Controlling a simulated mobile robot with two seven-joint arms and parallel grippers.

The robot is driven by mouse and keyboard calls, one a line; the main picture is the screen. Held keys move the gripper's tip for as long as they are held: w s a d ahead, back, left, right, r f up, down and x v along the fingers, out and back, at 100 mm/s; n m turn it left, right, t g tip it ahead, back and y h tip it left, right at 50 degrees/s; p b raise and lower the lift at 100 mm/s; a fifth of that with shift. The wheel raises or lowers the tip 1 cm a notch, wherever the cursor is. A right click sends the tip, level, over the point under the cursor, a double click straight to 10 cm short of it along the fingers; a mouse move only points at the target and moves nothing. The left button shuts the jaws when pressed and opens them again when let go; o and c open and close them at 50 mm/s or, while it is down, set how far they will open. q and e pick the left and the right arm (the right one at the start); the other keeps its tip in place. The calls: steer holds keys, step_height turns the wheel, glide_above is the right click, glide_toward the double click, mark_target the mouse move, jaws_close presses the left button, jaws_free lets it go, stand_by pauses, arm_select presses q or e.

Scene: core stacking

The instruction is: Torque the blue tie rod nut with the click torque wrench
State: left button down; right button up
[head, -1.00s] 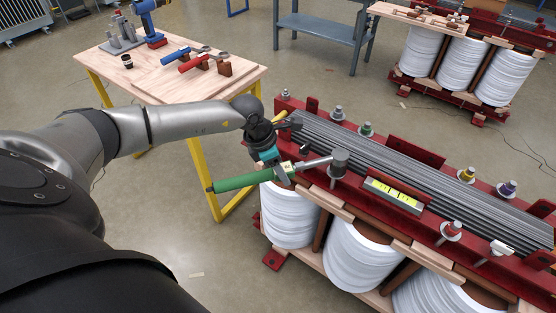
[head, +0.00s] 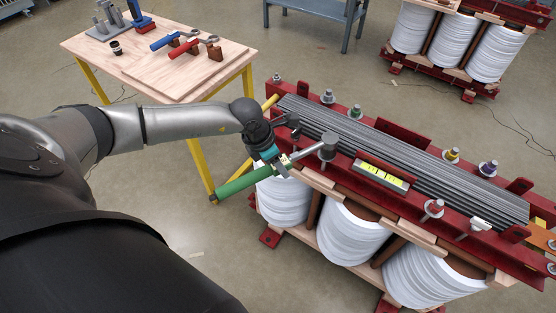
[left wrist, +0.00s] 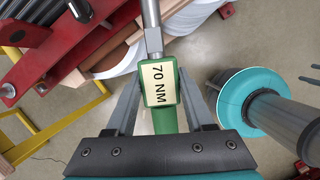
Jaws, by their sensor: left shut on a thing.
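My left gripper (head: 272,158) is shut on a green-handled torque wrench (head: 245,184), above the front left of the red-framed core. The left wrist view shows the wrench body (left wrist: 160,82) between the fingers, with a label reading 70 NM. The wrench's grey head (head: 327,147) is over the front red beam; it hides what is under it, and I cannot tell if it touches a nut. Visible tie rod nuts include a green one (head: 355,111), a yellow one (head: 452,155), a purple one (head: 488,168) and a red one (head: 433,208). No clearly blue nut shows. My right gripper is not in view.
A yellow level (head: 382,174) sits on the front beam. A wooden table (head: 135,72) at the back left holds a blue-handled tool (head: 166,41) and a red-handled tool (head: 184,49). Another core (head: 453,48) stands at the back right. An orange item (head: 541,238) shows at the right edge.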

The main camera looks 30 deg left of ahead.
arm_select(q)
steer(key=shift+s+d+r+n+p, duration=0.2)
steer(key=shift+d+n+p, duration=0.1)
steer(key=shift+d+p, duration=0.25)
steer(key=shift+s+d+r+n+p, duration=0.15)
steer(key=shift+d+n+p, duration=0.2)
steer(key=shift+p, duration=0.3)
steer(key=shift+s+d+f+n+y+p, duration=0.1)
steer(key=shift+d+f+n+y+p, duration=0.05)
steer(key=shift+d+n+y+p, duration=0.2)
steer(key=shift+d, duration=0.1)
steer(key=shift+s+d+n+t+y+p, duration=0.15)
steer(key=shift+s+d+n+y+p, duration=0.05)
steer(key=shift+d+n+p, duration=0.35)
steer(key=shift+s+d+n+t+y+p, duration=0.15)
steer(key=shift+s+d+n+p, duration=0.05)
steer(key=shift+d+n+p, duration=0.3)
